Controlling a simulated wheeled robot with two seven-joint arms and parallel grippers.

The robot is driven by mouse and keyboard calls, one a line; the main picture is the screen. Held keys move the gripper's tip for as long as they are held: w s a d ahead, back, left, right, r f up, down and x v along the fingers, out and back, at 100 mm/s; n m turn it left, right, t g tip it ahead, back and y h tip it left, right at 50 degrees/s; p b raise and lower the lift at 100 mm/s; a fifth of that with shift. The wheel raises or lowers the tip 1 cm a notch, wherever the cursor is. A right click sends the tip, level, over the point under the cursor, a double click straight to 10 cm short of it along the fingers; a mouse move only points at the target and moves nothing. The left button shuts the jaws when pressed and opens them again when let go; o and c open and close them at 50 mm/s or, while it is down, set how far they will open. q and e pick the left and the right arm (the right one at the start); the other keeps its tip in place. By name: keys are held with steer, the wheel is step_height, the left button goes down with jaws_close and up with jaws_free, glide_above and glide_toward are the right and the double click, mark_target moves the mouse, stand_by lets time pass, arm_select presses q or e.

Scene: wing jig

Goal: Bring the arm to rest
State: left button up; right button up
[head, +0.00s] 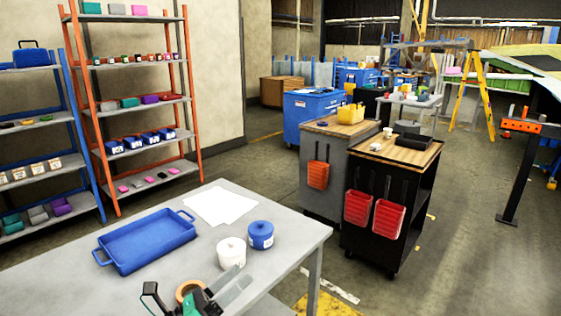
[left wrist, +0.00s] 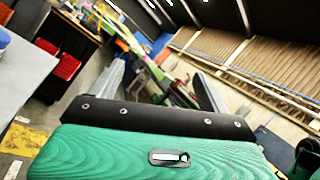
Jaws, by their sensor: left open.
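My left gripper (head: 237,281) shows at the bottom of the head view, over the front part of the grey table (head: 290,232). It has a green and black body and two grey fingers pointing up and right. In the left wrist view the fingers of my left gripper (left wrist: 158,85) stand apart with nothing held between them. The gripper is open and empty. My right gripper is in neither view.
Tool carts (head: 397,195) stand beyond the table; shelves (head: 137,100) stand at left.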

arm_select(q)
steer(key=s+a+f+n+t+y, duration=0.1)
steer(key=s+a+f+n+y, duration=0.1)
steer(key=a+f+n+y, duration=0.9)
steer(key=s+a+f+n+t+y, duration=0.15)
steer(key=n+y, duration=0.45)
steer(key=n, duration=1)
steer(key=s+a+f+n+g, duration=0.1)
steer(key=s+f+n+g, duration=0.45)
steer(key=s+f, duration=0.4)
steer(key=s+f+n+g, duration=0.5)
steer(key=s+f+g, duration=0.15)
steer(key=s, duration=0.65)
step_height(320, 180, down, 27)
steer(key=g+p, duration=0.2)
steer(key=p, duration=0.2)
steer(key=s+a+f+g+p, duration=0.1)
steer(key=s+a+f+p, duration=0.1)
steer(key=s+f, duration=1.4)
steer(key=s+a, duration=0.1)
steer(key=s, duration=0.2)
steer(key=shift+s+a+f, duration=0.25)
steer(key=shift+s, duration=0.1)
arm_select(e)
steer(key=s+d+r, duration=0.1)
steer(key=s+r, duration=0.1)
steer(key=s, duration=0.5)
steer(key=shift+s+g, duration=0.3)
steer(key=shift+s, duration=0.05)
